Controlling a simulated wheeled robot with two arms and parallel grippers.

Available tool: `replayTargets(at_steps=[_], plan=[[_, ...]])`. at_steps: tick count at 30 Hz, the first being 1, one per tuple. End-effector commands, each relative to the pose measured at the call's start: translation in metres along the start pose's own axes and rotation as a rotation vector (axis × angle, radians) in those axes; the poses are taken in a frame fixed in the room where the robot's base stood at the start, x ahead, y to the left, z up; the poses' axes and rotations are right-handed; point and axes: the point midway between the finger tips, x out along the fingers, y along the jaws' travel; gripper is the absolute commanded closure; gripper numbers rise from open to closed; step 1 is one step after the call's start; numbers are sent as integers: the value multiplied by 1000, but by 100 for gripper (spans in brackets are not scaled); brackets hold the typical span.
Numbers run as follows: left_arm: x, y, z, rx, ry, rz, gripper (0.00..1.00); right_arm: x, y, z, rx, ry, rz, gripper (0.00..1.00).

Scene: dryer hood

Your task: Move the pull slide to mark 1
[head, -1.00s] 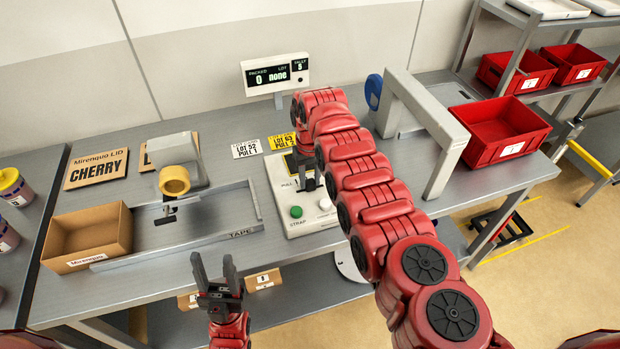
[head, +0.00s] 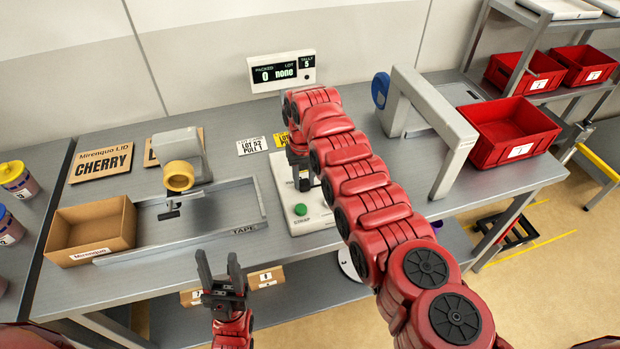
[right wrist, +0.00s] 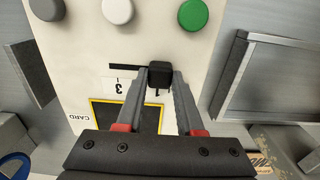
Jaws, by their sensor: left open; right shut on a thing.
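The pull slide's black knob (right wrist: 159,76) sits between the fingertips of my right gripper (right wrist: 160,84) in the right wrist view. My right gripper is shut on it. The knob is at the right end of the visible dark slot, beside the printed 1; a 3 is printed further left, and marks between are hidden by a finger. The slide is on a pale control panel (head: 311,222), which also shows in the right wrist view (right wrist: 75,60). In the head view my right arm hides the knob. My left gripper (head: 220,268) is open and empty before the table's front edge.
A green button (head: 300,210) is on the panel. A display (head: 281,72) reads packed 0, lot none. A white LOT 52 PULL 1 card (head: 252,145) lies behind the panel. A grey arch (head: 455,150) and red bin (head: 510,130) stand right; a cardboard box (head: 92,228) stands left.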

Motion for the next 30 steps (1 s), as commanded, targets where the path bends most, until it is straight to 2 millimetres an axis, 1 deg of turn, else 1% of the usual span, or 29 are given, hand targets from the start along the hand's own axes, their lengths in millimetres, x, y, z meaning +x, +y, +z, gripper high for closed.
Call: replayTargets(at_steps=[1, 3, 4, 6, 9, 17, 20, 23, 25, 30], plan=[[0, 0, 0, 0, 0, 0, 50, -1, -4, 0, -5, 2, -5, 100], [0, 0, 0, 0, 0, 0, 50, -1, -4, 0, -6, 2, -5, 100], [0, 0, 0, 0, 0, 0, 50, -1, -4, 0, -6, 2, -5, 60], [0, 0, 0, 0, 0, 0, 50, -1, -4, 0, -6, 2, -5, 48], [0, 0, 0, 0, 0, 0, 50, 0, -3, 0, -5, 1, -4, 32], [0, 0, 0, 0, 0, 0, 50, 0, -2, 0, -4, 1, -3, 32], [-2, 0, 0, 0, 0, 0, 50, -4, -2, -1, -3, 3, -3, 32], [-7, 0, 1, 0, 0, 0, 50, -14, -2, -2, -3, 6, -3, 32], [-11, 0, 2, 0, 0, 0, 50, -25, -2, -1, -3, 6, -3, 32], [-25, 1, 4, 0, 0, 0, 50, -64, -3, -1, -4, 6, -2, 32]])
